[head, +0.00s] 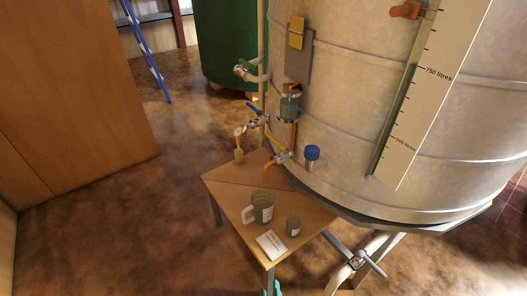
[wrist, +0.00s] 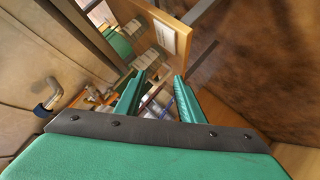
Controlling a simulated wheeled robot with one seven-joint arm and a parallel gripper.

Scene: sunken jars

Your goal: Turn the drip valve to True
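Several valves and taps sit low on the side of the big pale tank in the head view. One has a blue handle (head: 256,110), one a yellow handle (head: 277,143), and an orange spout (head: 272,168) hangs below over the table. I cannot tell which is the drip valve, nor read its setting. A small teal part at the bottom edge of the head view may be mine. Small items behind the fingers are blurred.
The tank (head: 345,100) fills the right. A wooden table (head: 228,192) holds a mug (head: 263,208), a small cup (head: 293,226) and a card (head: 271,244). A blue-capped fitting (head: 312,153) is on the tank. Brown floor (head: 110,220) is open at left, beside a wooden cabinet (head: 70,90).

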